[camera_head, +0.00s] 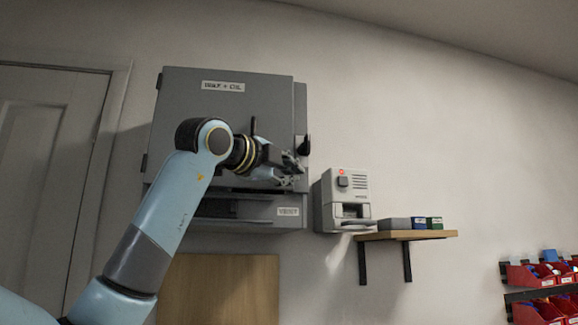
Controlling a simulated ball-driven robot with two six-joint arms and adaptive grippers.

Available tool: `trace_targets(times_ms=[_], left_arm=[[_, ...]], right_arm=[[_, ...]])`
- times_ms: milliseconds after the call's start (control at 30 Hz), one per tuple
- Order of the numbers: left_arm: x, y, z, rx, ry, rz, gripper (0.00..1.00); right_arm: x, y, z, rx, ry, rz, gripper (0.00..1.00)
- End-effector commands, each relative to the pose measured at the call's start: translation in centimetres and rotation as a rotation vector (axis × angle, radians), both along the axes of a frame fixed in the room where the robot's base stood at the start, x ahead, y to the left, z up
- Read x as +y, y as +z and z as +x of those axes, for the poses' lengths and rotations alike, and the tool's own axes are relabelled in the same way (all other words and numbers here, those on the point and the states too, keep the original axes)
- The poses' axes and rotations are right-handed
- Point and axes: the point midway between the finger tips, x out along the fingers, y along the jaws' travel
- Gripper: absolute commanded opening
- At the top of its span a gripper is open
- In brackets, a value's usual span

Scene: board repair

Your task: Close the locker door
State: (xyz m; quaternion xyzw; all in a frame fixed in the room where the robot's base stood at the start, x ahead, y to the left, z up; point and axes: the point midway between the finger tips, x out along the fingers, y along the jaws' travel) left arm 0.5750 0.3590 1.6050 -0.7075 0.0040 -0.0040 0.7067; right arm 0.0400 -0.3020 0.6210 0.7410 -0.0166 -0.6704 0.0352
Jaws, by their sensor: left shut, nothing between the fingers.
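The grey locker (297,120) hangs on the wall left of the picture's middle. Its door (185,115) carries a label at the top and has hinges on its left side. The door lies nearly flush over the locker's front; a small gap at its edge cannot be judged clearly. A dark handle (254,126) shows on the door, partly behind my arm. My left gripper (298,176) is shut and empty in front of the door's lower right part. It hides that part, and I cannot tell whether it touches. My right gripper is not in view.
A lower compartment with a label (288,211) sits under the door. A grey wall device (340,202) with a red light is close to the right. A wooden shelf (405,235) holds small boxes. Red bins (530,275) are at far right. A room door (50,150) is at left.

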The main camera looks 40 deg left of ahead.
Motion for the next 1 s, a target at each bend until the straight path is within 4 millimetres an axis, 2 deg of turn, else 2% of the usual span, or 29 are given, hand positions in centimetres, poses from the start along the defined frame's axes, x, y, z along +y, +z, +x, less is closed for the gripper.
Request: trace_targets(times_ms=[367, 667, 1000], left_arm=[[0.3, 0.0, 0.2, 0.000, 0.000, 0.000, 0.00], [2.5, -0.2, 2.9, 0.000, 0.001, -0.001, 0.00], [2.7, -0.1, 3.1, 0.001, 0.003, 0.000, 0.00]], right_arm=[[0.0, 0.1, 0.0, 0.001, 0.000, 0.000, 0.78], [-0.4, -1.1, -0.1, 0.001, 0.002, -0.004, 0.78], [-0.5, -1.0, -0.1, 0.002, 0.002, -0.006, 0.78]])
